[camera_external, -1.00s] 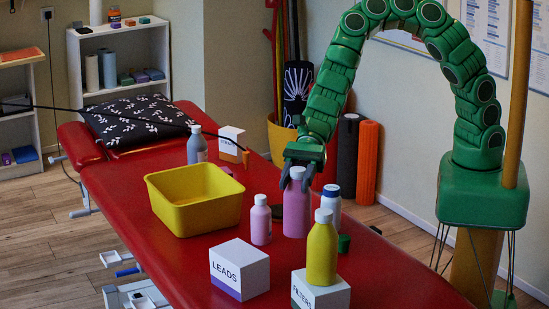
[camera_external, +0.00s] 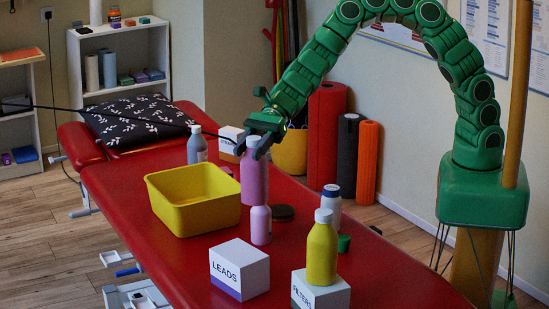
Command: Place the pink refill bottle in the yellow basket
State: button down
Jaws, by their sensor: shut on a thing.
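The basket is open at the top and looks empty.
On the red treatment table (camera_external: 340,265) stand a grey bottle (camera_external: 197,149), a LEADS box (camera_external: 239,268), a yellow bottle (camera_external: 322,252) on a FILTERS box (camera_external: 320,291), a white bottle (camera_external: 333,208), a dark disc (camera_external: 282,213) and a green block (camera_external: 344,243).

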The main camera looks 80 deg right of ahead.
jog(key=w+d+m+t+h, duration=0.2)
jog(key=w+d+m+t, duration=0.1)
jog(key=w+d, duration=1.4)
notch_tip(320, 180, down, 14)
jog(key=w+a, duration=0.1)
jog(key=w, duration=0.1)
jog(key=shift+w+a+f+t, duration=0.15)
jog(key=shift+a+f+t, duration=0.05)
jog(key=shift+f+t, duration=0.1)
jog(key=c, duration=0.6)
grip_release()
jog(key=shift+f, duration=0.1)
